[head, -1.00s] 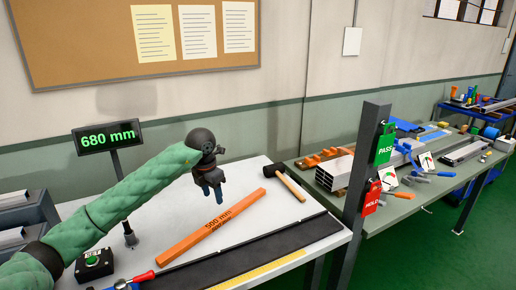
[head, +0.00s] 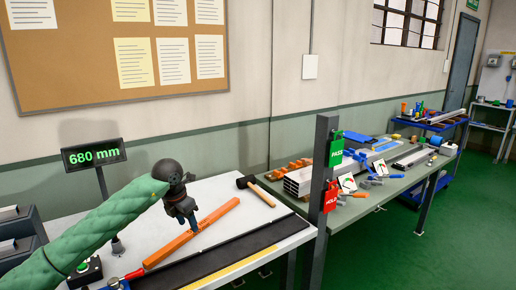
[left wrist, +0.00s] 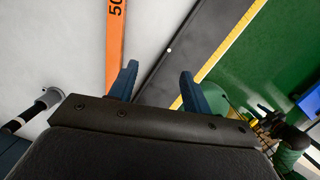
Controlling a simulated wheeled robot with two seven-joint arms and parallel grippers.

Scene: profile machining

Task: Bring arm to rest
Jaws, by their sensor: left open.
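My left arm comes in from the left in the head view. Its gripper (head: 187,222) hangs fingers down over the white bench (head: 215,192), in front of the middle of the orange 500 mm bar (head: 217,214). In the left wrist view the two blue fingers (left wrist: 156,84) are spread apart with nothing between them. The orange bar (left wrist: 116,45) lies beyond the left finger in that view. Whether the fingertips touch anything cannot be told from the head view, but the wrist view shows them clear. My right gripper is not clearly seen.
A mallet (head: 256,190) lies behind the bar, and a black rail with a yellow scale (head: 235,258) runs along the front. A post with PASS (head: 336,149) and HOLD (head: 331,196) tags stands right.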

